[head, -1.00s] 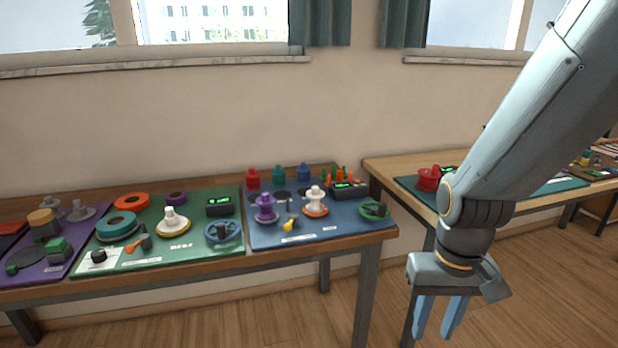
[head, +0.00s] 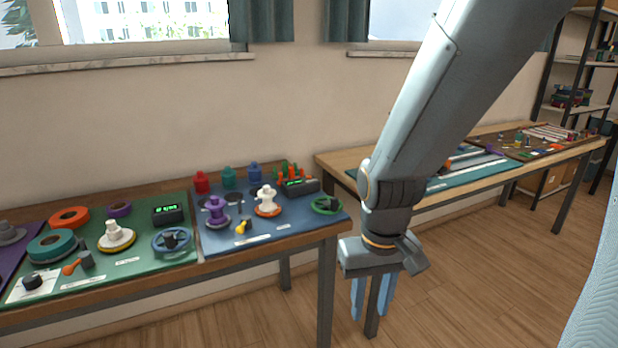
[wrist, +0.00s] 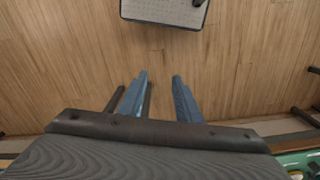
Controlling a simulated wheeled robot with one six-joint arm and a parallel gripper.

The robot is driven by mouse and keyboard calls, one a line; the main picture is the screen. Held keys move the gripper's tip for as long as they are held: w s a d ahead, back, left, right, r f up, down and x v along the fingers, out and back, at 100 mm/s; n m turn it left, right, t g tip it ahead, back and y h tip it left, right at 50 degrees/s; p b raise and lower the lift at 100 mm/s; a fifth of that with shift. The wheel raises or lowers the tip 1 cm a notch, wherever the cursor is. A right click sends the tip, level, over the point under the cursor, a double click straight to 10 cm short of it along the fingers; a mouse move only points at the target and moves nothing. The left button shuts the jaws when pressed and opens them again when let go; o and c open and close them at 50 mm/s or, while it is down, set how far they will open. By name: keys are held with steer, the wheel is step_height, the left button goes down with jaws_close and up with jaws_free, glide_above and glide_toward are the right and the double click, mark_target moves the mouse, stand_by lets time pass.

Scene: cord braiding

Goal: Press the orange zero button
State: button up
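I cannot pick out the orange zero button for certain in any view. Two small black boxes with lit green displays show in the head view: one box (head: 168,215) on the green board (head: 128,268), the other (head: 299,186) at the back of the blue board (head: 290,236). Parts around them are too small to tell. My gripper (head: 370,316) hangs fingers down over the floor, right of the near table's end and away from both boxes. In the wrist view my gripper (wrist: 159,76) is open, its two blue fingers apart with only floor between them.
The near wooden table (head: 275,245) carries boards crowded with spools and knobs. A second table (head: 340,160) runs along the wall behind my arm, with a shelf rack (head: 575,110) at the far right. A speckled grey panel (wrist: 165,12) tops the wrist view. Wooden floor (head: 470,290) is open.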

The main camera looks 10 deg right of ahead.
jaws_close()
stand_by(1.5)
